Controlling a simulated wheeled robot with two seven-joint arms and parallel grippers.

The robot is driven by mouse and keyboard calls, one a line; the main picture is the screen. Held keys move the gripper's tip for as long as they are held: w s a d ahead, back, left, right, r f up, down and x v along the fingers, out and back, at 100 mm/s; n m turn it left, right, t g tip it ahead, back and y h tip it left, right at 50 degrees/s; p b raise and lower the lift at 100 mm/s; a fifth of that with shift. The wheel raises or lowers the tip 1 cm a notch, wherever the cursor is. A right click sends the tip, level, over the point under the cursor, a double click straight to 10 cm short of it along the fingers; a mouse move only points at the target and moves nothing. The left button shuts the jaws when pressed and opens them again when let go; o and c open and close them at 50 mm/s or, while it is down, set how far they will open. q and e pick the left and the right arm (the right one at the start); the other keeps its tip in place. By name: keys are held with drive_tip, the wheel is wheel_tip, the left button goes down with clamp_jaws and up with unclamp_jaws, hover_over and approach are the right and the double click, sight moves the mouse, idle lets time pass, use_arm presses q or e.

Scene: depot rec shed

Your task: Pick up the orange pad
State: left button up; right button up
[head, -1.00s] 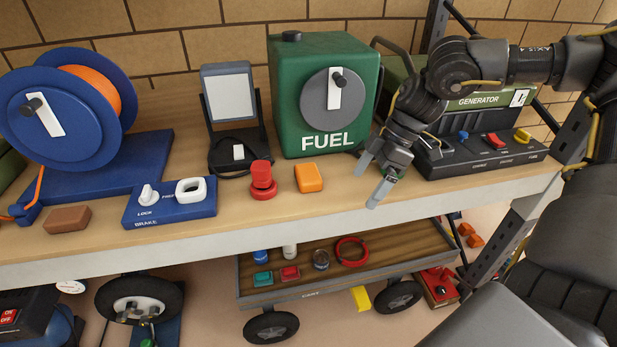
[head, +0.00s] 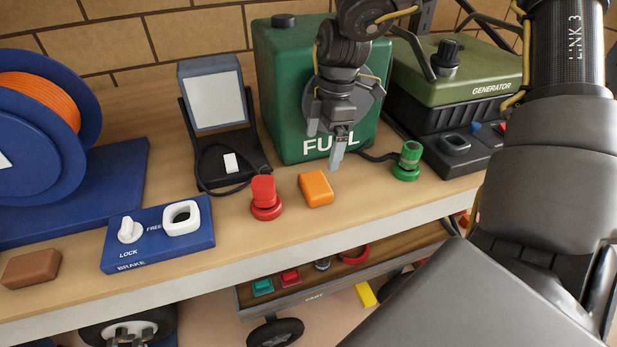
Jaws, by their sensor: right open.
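The orange pad (head: 316,189) is a small rounded block lying on the wooden shelf, in front of the green fuel tank (head: 277,95). My right gripper (head: 324,150) is open and empty, pointing down, above and slightly behind the pad in the picture. Its fingers look apart from the pad and cover part of the FUEL lettering. My left gripper is not in the head view.
A red knob (head: 264,198) stands close left of the pad, and a green knob (head: 407,162) stands to the right. A work lamp (head: 217,98), a blue brake panel (head: 150,246), a brown block (head: 31,268) and the generator (head: 455,75) share the shelf. A cart (head: 313,299) is below.

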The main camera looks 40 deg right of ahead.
drive_tip(key=b, duration=0.3)
hover_over(317, 183)
drive_tip(key=d, duration=0.1)
wheel_tip(317, 183, down, 6)
drive_tip(key=shift+w+r, duration=0.15)
drive_tip(key=shift+r, duration=0.1)
drive_tip(key=f, duration=0.1)
drive_tip(key=f+b, duration=0.1)
drive_tip(key=f, duration=0.1)
drive_tip(key=a+f+b, duration=0.1)
drive_tip(key=f, duration=0.1)
drive_tip(key=shift+f, duration=0.15)
drive_tip(key=c, duration=0.9)
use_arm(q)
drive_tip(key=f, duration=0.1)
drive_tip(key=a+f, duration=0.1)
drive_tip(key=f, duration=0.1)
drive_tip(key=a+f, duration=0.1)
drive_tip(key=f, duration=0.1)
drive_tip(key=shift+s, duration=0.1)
